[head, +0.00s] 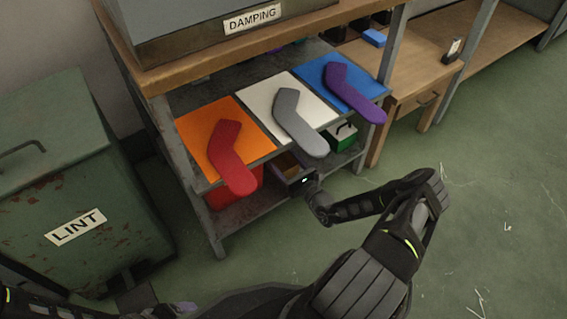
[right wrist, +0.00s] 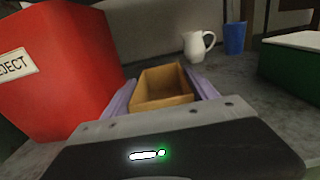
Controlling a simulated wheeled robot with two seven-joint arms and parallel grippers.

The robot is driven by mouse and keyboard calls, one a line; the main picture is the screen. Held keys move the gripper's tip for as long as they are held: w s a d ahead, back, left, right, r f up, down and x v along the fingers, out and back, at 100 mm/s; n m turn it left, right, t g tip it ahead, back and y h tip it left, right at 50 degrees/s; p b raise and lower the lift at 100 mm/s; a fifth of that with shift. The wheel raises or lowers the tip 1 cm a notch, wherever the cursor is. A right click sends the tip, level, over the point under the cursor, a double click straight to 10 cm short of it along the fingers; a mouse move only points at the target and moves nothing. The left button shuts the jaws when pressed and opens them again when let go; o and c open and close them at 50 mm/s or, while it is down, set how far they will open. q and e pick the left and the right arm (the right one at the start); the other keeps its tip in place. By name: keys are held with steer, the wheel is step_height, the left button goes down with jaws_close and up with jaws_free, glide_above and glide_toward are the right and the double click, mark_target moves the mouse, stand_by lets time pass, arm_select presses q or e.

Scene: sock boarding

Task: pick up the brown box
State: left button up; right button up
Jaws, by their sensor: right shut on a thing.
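The brown box (right wrist: 163,88) is a small open-topped wooden tray in the right wrist view, standing on a grey shelf. My right gripper (right wrist: 158,92) has its two pale purple fingers along the box's left and right sides, shut on it. In the head view the right arm reaches into the lower shelf under the sock boards. The box (head: 284,164) shows there only partly, behind the right gripper (head: 297,180). My left gripper (head: 184,308) shows small and dim at the bottom left edge; its jaws cannot be made out.
A red reject bin (right wrist: 62,70) stands close left of the box. A white mug (right wrist: 196,46), a blue cup (right wrist: 235,38) and a green box (right wrist: 292,68) are behind and right. Red, grey and purple socks (head: 349,92) lie on coloured boards above. A lint bin (head: 75,190) stands left.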

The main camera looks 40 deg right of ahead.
mark_target(284, 170)
step_height(284, 170, up, 8)
steer(key=p, duration=0.4)
steer(key=shift+r, duration=0.2)
